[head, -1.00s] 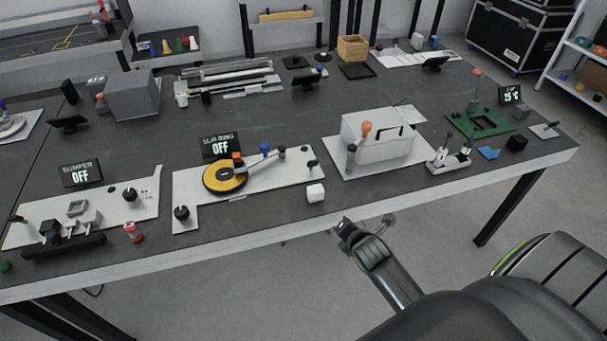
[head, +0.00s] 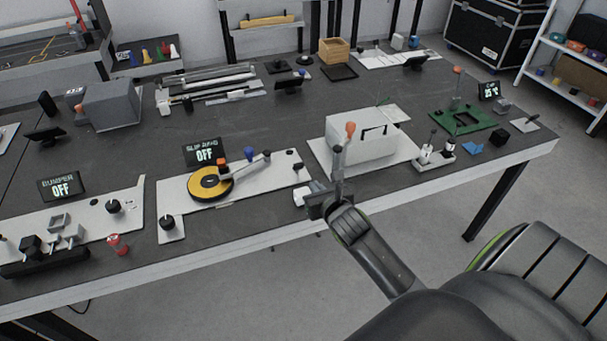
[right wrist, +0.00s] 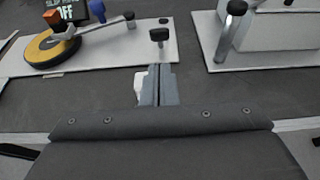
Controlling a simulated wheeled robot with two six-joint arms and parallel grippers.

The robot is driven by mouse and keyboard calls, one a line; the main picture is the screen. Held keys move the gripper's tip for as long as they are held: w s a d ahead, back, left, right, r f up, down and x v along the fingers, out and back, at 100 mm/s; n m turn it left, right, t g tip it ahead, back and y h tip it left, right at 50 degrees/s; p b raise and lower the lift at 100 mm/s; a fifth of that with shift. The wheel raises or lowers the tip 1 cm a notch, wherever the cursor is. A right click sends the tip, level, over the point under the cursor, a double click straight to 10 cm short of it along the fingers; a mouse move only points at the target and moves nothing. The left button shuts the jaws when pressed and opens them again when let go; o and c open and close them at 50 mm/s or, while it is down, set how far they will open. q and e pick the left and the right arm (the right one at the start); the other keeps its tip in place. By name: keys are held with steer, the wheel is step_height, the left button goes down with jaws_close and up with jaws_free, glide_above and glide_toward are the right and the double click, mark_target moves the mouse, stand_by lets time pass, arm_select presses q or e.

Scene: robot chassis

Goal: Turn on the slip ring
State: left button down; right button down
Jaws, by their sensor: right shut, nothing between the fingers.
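The slip ring is a white plate (head: 245,193) with a yellow and black disc (head: 210,184), an arm with an orange block, and a blue knob (head: 249,153). Its display (head: 205,153) reads OFF. One black knob (head: 172,223) stands at the plate's near left corner. Another black knob (right wrist: 159,36) stands near its right end, straight ahead of my fingers in the right wrist view. My right gripper (head: 318,192) is shut and empty, just beyond the table's front edge, near the plate's right end and apart from the knob. My left gripper is out of view.
A white cube (head: 302,196) lies beside my right fingers, partly hidden in the right wrist view. A grey box (head: 362,138) on a white plate stands to the right, with a lever (right wrist: 231,30) near my gripper. The bumper panel (head: 95,225) is at left.

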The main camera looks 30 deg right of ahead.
mark_target(299, 169)
steer(key=shift+x, duration=5)
